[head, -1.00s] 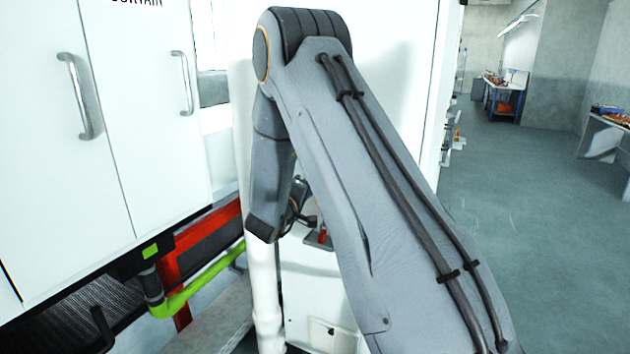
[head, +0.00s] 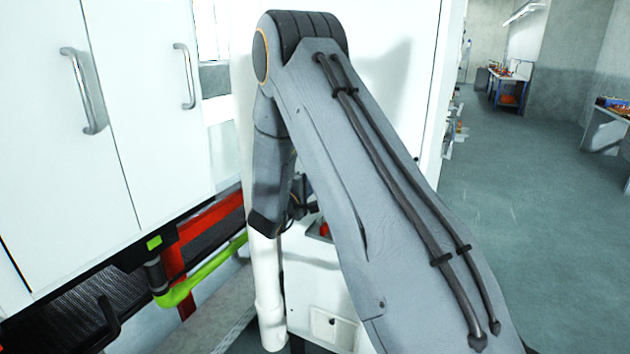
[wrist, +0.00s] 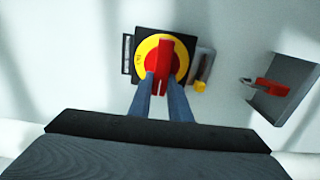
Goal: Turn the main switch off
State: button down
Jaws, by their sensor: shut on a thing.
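The main switch shows in the wrist view as a red handle (wrist: 164,62) on a yellow disc (wrist: 146,48) with a black square plate (wrist: 129,47) behind it. The red handle stands nearly upright in the picture. My gripper (wrist: 160,84) reaches it from below, with one finger on each side of the handle's lower part, and is shut on it. The small marking on the disc is too blurred to read. In the head view my arm hides the switch and most of the gripper.
Right of the switch, in the wrist view, are a small grey fitting with a yellow end (wrist: 200,86) and a grey holder (wrist: 297,75) with a red padlock-like thing (wrist: 272,87). In the head view, white cabinets (head: 150,110) stand left and open floor (head: 535,230) lies right.

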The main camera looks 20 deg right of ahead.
jog(key=c, duration=1.6)
grip_release()
jog(key=shift+c, duration=0.2)
jog(key=b+v, duration=0.2)
jog(key=v, duration=0.6)
jog(key=shift+b, duration=0.4)
